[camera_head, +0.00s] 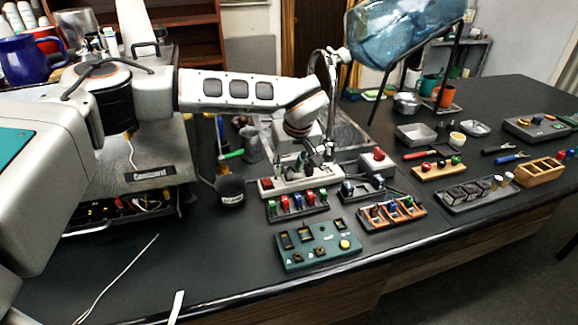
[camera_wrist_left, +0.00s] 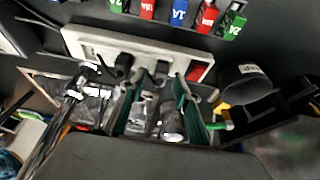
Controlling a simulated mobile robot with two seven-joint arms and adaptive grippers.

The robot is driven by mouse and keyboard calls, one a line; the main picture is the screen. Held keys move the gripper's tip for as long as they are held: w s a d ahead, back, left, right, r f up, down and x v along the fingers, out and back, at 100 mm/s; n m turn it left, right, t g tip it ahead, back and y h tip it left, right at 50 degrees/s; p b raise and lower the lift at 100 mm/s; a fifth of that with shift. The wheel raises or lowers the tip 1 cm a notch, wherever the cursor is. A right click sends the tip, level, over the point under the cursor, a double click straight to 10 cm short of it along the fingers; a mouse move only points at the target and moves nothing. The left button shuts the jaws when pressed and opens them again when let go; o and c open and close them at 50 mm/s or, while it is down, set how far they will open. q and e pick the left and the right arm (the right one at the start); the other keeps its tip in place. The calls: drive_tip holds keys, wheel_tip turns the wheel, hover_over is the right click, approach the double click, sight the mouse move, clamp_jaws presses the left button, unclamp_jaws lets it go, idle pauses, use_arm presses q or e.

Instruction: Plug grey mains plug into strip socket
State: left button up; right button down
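The white power strip (camera_head: 300,181) lies on the dark bench, and its red switch (camera_wrist_left: 197,71) is at its right end in the left wrist view. A black plug (camera_wrist_left: 123,65) sits on the strip (camera_wrist_left: 88,44). A small grey body, apparently the grey mains plug (camera_wrist_left: 161,69), shows at the strip between my left fingertips. My left gripper (camera_head: 309,163) reaches down over the strip; in the left wrist view its green-edged fingers (camera_wrist_left: 162,78) stand apart, with gaps beside the grey body. How deep the plug sits is hidden. My right gripper is not in view.
A rack of coloured fuses (camera_head: 298,204) stands in front of the strip, and a green panel (camera_head: 318,244) nearer the bench edge. A dark cup (camera_head: 229,188) is left of the strip. A red-button box (camera_head: 376,160) stands to its right. The front left bench is mostly clear.

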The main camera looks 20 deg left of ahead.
use_arm(q)
drive_tip(key=shift+r, duration=0.1)
drive_tip(key=v, duration=1.2)
